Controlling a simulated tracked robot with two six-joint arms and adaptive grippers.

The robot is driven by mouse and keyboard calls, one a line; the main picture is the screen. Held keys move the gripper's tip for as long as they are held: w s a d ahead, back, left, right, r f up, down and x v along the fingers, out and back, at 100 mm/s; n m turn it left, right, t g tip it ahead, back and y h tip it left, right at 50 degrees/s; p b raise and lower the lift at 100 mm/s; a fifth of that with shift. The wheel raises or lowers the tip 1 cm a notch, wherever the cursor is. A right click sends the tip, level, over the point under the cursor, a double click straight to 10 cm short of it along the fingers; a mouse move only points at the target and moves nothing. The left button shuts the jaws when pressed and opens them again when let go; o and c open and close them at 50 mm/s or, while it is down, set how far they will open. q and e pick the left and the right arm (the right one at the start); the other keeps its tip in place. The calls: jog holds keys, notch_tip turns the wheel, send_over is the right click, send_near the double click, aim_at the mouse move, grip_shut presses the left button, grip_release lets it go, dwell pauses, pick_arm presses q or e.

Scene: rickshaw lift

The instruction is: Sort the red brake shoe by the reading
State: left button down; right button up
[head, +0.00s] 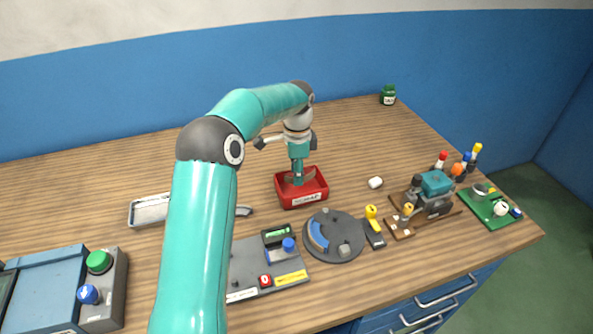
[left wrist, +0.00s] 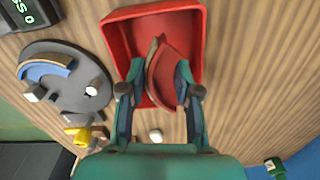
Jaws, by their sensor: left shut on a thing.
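The red brake shoe (left wrist: 175,72), a curved piece with a tan lining along one edge, is between the fingers of my left gripper (left wrist: 160,92) in the left wrist view. My left gripper (head: 298,180) is shut on it, pointing down into the red bin (head: 304,201), whose front label seems to read SCRAP. The bin's walls (left wrist: 114,40) surround the shoe in the wrist view; I cannot tell whether the shoe touches the floor. A grey gauge unit (head: 245,265) with a small green display (head: 277,232) stands in front. Its digits (left wrist: 18,12) are only partly visible. My right gripper is out of view.
A dark round plate (head: 345,232) with a blue arc (head: 317,236) lies in front of the bin, beside a yellow-handled tool (head: 373,226). A metal tray (head: 147,212) stands left, partly behind my arm. A teal machine (head: 433,188) and green board (head: 487,207) crowd the right.

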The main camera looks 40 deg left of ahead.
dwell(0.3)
pick_arm(q)
jog(key=shift+c, duration=1.7)
grip_release()
jog(key=shift+s+r+p, duration=0.1)
jog(key=shift+r+p, duration=3.25)
jog(key=shift+r, duration=0.2)
jog(key=shift+s+f, duration=0.1)
